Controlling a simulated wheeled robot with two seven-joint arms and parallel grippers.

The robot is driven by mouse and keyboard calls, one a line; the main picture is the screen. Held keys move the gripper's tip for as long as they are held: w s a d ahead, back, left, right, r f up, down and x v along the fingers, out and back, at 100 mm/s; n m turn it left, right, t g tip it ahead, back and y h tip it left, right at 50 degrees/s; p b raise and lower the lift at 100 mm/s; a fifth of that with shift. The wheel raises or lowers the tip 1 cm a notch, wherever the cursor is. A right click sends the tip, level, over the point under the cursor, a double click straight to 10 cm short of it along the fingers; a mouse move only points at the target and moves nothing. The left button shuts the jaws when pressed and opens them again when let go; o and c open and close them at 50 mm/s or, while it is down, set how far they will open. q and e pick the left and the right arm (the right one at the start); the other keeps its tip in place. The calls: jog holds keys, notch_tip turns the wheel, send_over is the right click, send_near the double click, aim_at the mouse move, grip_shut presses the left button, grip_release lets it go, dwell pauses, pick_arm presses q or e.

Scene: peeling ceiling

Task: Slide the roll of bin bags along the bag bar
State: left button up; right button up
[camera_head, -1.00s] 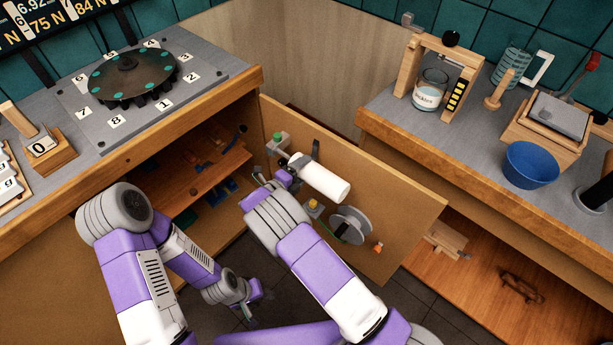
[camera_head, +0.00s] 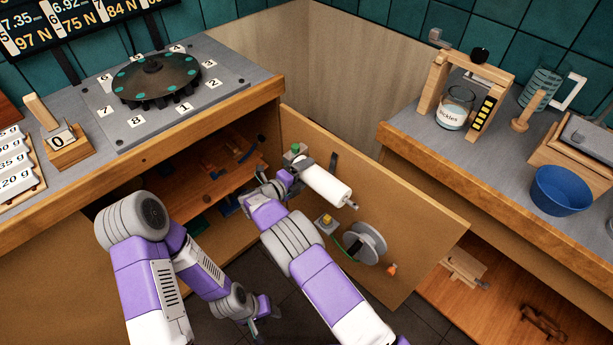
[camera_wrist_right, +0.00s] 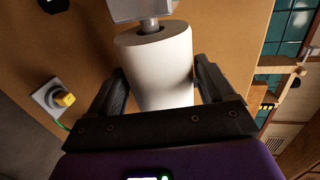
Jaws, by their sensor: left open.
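The roll of bin bags (camera_head: 326,183) is a white cylinder on a bar fixed to the inside of the open cabinet door. The bag bar's (camera_head: 351,206) thin end pokes out beyond the roll's lower right end. My right gripper (camera_head: 287,181) is at the roll's left part. A grey block (camera_wrist_right: 140,9) holds the bar just past the roll's end there. My left gripper (camera_head: 264,314) is open, low and away from the roll.
The cabinet door (camera_head: 425,235) stands open between two counters. A grey spool (camera_head: 367,243) and a yellow button (camera_head: 326,220) sit below the roll on the door. A dark hook (camera_head: 334,160) is above the roll. A blue bowl (camera_head: 560,190) stands on the right counter.

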jog(key=shift+o, duration=1.4)
jog(key=shift+r, duration=0.1)
jog(key=p+v, duration=0.2)
jog(key=v, duration=0.5)
jog(key=shift+s+a, duration=0.15)
jog(key=shift+s, duration=0.1)
